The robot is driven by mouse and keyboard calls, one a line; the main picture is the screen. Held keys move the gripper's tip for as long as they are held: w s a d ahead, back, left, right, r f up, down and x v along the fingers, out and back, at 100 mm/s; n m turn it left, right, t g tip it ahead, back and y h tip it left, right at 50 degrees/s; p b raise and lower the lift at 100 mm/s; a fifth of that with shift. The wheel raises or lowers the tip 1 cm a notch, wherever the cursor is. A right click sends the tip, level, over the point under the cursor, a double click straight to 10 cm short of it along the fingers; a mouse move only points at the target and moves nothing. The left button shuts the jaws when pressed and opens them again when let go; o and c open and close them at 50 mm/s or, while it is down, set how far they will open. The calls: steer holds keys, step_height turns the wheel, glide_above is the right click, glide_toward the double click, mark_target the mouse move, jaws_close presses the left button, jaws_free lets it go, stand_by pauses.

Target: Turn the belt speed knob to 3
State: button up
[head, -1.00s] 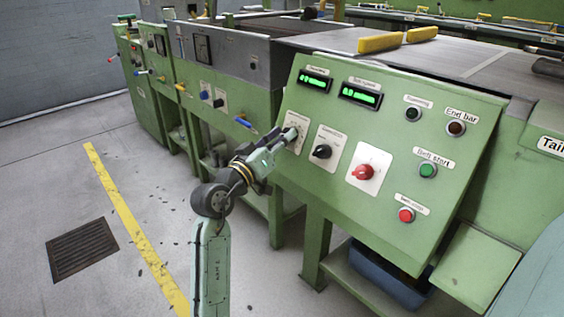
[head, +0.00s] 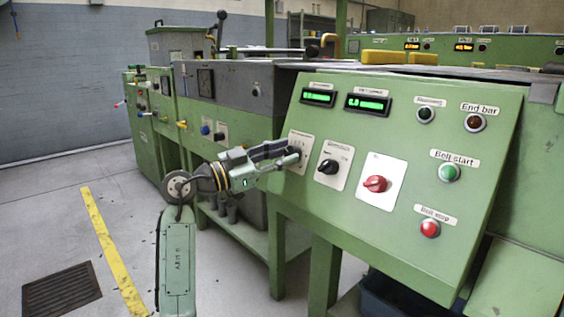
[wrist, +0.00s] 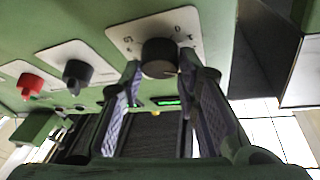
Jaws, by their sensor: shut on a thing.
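The leftmost knob of the sloped green control panel is round and black on a white dial plate (head: 305,142). In the head view my gripper mostly covers this knob. The wrist view shows the black knob (wrist: 159,57) between my fingertips, with some marks on its plate (wrist: 125,33). My gripper (head: 290,153) reaches the panel from the left, fingers closed around the knob's sides; the fingers also show in the wrist view (wrist: 160,74). The label and pointer are too small to read, so I cannot tell the setting.
Beside it on the panel are another black knob (head: 328,166) and a red knob (head: 375,184). Two green displays (head: 367,104) sit above. A green button (head: 449,173) and a red button (head: 430,228) are at the right. Open floor lies at the left.

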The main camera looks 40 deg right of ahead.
steer(key=shift+s+m+g, duration=0.1)
steer(key=shift+m+g, duration=0.3)
steer(key=shift+m, duration=0.3)
steer(key=o, duration=1.1)
steer(key=shift+o, duration=0.2)
steer(key=v, duration=1.2)
steer(key=shift+r, duration=0.15)
